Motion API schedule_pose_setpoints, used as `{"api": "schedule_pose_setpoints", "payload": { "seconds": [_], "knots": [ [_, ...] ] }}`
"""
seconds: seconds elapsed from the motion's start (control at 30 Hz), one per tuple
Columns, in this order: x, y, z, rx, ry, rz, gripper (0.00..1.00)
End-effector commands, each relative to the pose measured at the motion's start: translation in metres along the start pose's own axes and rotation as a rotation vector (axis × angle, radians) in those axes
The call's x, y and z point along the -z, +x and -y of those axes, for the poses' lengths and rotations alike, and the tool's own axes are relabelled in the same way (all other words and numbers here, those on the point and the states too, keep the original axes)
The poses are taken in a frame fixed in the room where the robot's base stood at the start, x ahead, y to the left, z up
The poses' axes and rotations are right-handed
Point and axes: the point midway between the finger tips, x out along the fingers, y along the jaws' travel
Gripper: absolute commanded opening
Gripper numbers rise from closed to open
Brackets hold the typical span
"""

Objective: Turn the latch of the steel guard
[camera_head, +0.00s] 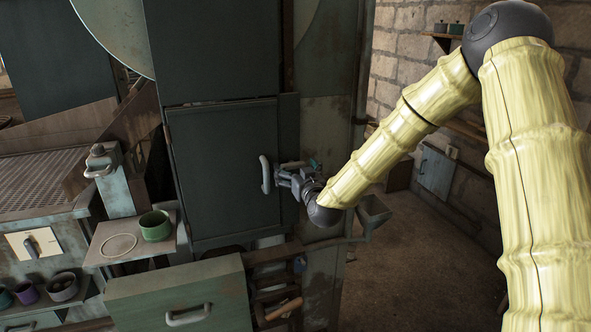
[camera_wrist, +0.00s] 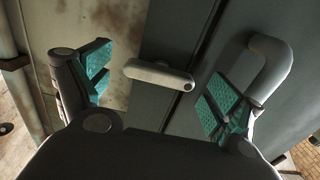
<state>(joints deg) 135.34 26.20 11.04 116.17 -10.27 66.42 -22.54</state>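The steel guard (camera_head: 222,165) is a dark green-grey door on the machine, and it appears closed. Its latch (camera_wrist: 158,74) is a pale, worn bar lying across the seam at the door's edge in the wrist view. A curved grey handle (camera_wrist: 262,68) is beside it on the door; the handle also shows in the head view (camera_head: 265,174). My gripper (camera_wrist: 158,98) is open, with teal pads spread on either side of the latch and not visibly touching it. In the head view my gripper (camera_head: 290,172) is at the door's right edge and mostly hides the latch.
A green drawer (camera_head: 182,298) with a handle sits below the guard. A small shelf (camera_head: 108,252) at the left holds a green cup (camera_head: 155,225) and a ring (camera_head: 118,245). A funnel-like bin (camera_head: 373,212) is below my forearm. Open floor lies to the right.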

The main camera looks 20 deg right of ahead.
Motion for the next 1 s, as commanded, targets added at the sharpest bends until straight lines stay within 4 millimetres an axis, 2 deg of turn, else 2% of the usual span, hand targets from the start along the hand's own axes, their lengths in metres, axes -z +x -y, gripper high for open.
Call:
{"api": "schedule_pose_setpoints", "payload": {
  "seconds": [0.03, 0.23, 0.67, 1.0],
  "knots": [
    [0.0, -0.0001, -0.0002, 0.0, 0.0, 0.0, 0.8],
    [0.0, -0.0002, -0.0004, -0.001, 0.0, 0.0, 0.45],
    [-0.003, -0.0004, -0.0014, -0.003, 0.052, 0.0, 0.45],
    [-0.006, -0.0002, -0.0012, -0.001, 0.291, -0.003, 0.45]
  ]
}}
